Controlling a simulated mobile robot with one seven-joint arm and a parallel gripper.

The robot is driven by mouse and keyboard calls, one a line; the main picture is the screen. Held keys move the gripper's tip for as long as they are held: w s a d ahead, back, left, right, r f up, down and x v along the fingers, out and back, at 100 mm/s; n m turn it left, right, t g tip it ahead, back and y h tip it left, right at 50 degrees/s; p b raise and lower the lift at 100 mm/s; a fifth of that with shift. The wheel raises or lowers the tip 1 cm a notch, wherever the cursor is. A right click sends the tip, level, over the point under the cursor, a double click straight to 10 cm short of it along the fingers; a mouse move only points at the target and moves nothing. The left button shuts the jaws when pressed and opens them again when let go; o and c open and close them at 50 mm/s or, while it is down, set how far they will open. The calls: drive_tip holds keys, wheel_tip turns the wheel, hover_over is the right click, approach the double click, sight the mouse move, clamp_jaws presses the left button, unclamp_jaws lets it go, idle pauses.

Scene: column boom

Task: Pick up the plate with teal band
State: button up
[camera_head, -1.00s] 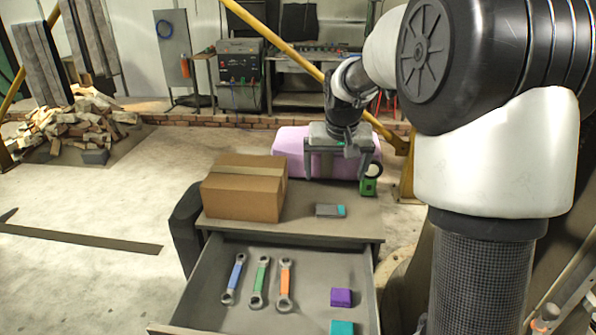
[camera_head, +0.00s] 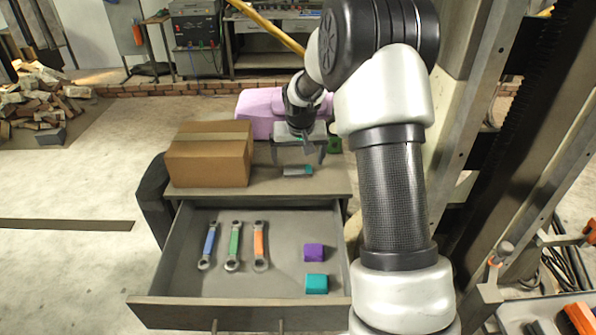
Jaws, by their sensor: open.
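The plate with teal band (camera_head: 297,171) is a small flat grey piece with a teal end at its right. It lies on the cabinet top (camera_head: 330,183), to the right of a cardboard box. My gripper (camera_head: 298,162) points down just above and behind the plate in the picture, with its two fingers spread wide. The plate shows below and between the fingertips. I cannot tell the exact gap between the fingers and the plate. Nothing is held.
The cardboard box (camera_head: 208,154) stands left of the plate. A lilac case (camera_head: 255,115) and a green item (camera_head: 334,145) are behind. The open drawer (camera_head: 180,285) in front holds blue, green and orange wrenches (camera_head: 234,245), a purple block (camera_head: 314,252) and a teal block (camera_head: 316,284).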

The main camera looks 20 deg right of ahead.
sight(298, 169)
drive_tip(key=x, duration=0.4)
drive_tip(key=shift+f, duration=0.1)
drive_tip(key=c, duration=1.6)
